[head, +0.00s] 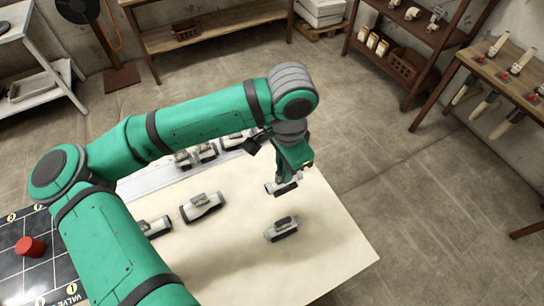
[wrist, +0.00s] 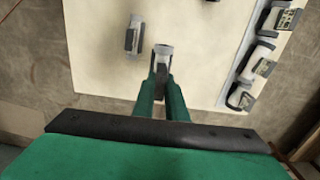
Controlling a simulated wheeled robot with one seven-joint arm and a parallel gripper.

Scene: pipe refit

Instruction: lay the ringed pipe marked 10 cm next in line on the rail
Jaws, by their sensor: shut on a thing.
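My gripper (head: 290,174) is shut on a white-and-grey pipe (head: 280,188) and holds it over the right part of the pale table. The held pipe also shows in the wrist view (wrist: 164,50), between the fingertips (wrist: 161,72). The rail (head: 148,183) runs along the far left of the table, partly behind my arm. Several pipes (head: 206,152) sit in a row on it; they show at the right in the wrist view (wrist: 254,70). The 10 cm mark and rings are too small to make out on any pipe.
Loose pipes lie on the table: one nearer the front (head: 281,230), one in the middle (head: 202,208), and one partly behind my arm (head: 154,227). A dark board (head: 38,265) with a red cylinder (head: 30,247) is at left. The table's right front is clear.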

